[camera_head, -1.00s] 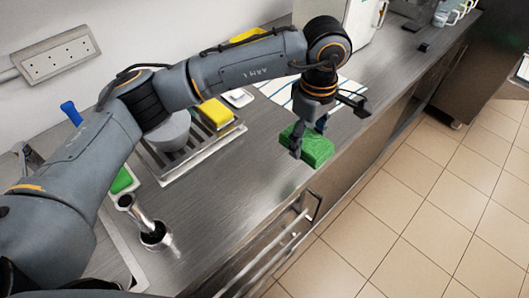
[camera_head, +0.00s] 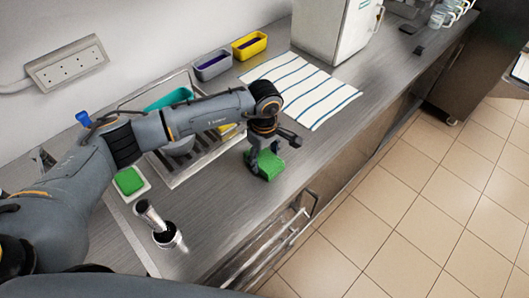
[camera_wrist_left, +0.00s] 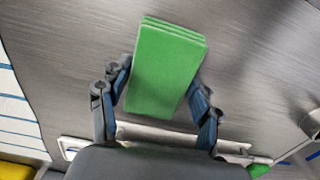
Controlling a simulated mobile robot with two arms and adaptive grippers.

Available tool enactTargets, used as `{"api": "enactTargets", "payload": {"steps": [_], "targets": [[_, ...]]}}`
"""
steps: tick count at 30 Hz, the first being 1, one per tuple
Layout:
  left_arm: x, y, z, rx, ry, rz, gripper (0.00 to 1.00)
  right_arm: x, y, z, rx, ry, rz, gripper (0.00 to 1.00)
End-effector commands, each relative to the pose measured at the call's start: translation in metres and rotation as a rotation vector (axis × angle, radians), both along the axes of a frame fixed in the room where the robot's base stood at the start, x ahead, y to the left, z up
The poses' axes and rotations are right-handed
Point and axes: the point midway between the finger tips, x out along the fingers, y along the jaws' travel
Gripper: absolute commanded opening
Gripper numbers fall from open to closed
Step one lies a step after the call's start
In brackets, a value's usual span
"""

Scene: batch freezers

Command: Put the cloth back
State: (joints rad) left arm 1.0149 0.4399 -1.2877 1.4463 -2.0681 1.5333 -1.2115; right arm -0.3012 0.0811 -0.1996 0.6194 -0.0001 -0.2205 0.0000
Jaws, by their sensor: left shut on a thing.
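A green folded cloth (camera_head: 268,166) is held by my left gripper (camera_head: 262,158) above or at the steel counter, right of the sink rack; I cannot tell whether it touches the counter. In the left wrist view the cloth (camera_wrist_left: 165,72) shows as a layered block between the two fingers of the left gripper (camera_wrist_left: 160,100). Another green piece (camera_head: 130,180) lies on a small white tray (camera_head: 141,190) left of the rack; part of it shows at the lower right of the wrist view (camera_wrist_left: 260,171). My right gripper is out of view.
A blue-striped white towel (camera_head: 318,100) lies flat behind the gripper. Grey (camera_head: 212,66) and yellow (camera_head: 249,46) bins stand by the wall. The front counter near the held cloth is clear.

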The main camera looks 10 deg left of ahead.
Motion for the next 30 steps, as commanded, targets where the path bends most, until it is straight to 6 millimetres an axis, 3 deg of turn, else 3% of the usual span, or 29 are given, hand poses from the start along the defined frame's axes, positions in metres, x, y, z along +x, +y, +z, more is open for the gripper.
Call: {"api": "enactTargets", "payload": {"steps": [10,11,14,27,30], "targets": [[0.0,0.0,-0.005,0.0,0.0,-0.001,0.34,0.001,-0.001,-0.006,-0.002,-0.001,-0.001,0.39],[0.0,-0.001,-0.005,0.0,0.0,-0.001,0.65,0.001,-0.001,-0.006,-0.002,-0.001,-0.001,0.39],[0.0,0.0,-0.003,0.0,0.0,-0.001,0.86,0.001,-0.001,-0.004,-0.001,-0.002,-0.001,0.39],[0.0,-0.001,0.003,-0.001,0.001,-0.001,0.86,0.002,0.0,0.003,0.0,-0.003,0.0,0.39],[0.001,-0.001,0.013,-0.001,-0.004,-0.003,0.86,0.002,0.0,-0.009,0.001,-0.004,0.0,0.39]]}}
